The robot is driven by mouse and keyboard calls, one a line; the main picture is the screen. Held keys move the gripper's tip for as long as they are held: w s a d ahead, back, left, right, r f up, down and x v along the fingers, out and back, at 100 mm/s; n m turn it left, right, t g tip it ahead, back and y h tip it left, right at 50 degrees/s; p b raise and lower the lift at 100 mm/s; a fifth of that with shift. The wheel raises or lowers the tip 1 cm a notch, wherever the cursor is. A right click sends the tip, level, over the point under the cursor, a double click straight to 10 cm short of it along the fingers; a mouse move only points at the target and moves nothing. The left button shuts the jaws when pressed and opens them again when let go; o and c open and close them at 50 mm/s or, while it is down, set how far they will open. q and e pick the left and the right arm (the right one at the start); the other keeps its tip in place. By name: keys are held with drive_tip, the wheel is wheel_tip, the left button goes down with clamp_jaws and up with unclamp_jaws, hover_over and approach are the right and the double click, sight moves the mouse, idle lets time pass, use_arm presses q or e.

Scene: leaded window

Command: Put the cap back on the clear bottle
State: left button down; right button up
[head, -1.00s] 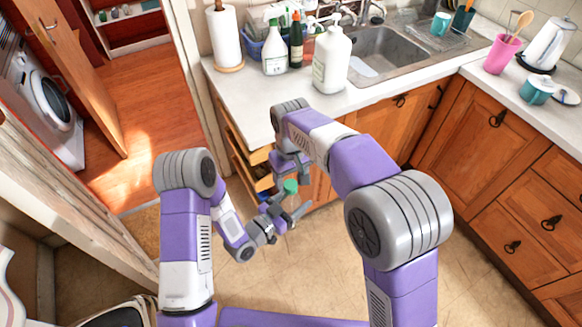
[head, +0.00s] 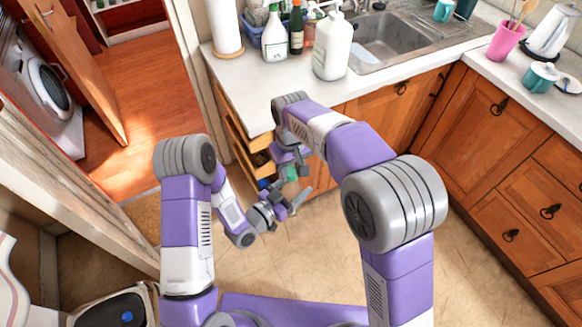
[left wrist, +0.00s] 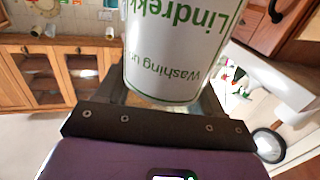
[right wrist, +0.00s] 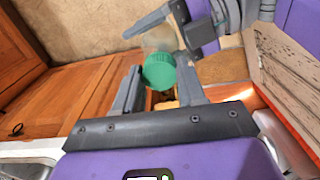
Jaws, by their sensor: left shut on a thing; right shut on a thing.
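The clear bottle (left wrist: 175,50) fills the upper middle of the left wrist view, with a white label and green lettering that reads upside down there. My left gripper (head: 288,205) is shut on it. The green cap (right wrist: 159,71) sits between the fingers of my right gripper (right wrist: 160,64), which is shut on it. Behind the cap in the right wrist view the see-through bottle shows faintly, with the left gripper around it. In the head view the cap (head: 292,174) is just above the left gripper. I cannot tell whether cap and bottle neck touch.
Open drawers (head: 245,150) stand close behind the grippers, below the counter (head: 262,95). A white pump bottle (head: 332,48), a spray bottle (head: 275,38) and a paper towel roll (head: 224,28) stand on the counter. The floor in front is clear.

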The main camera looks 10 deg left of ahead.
drive_tip(key=o, duration=1.3)
drive_tip(key=shift+c, duration=0.2)
wheel_tip(320, 180, up, 12)
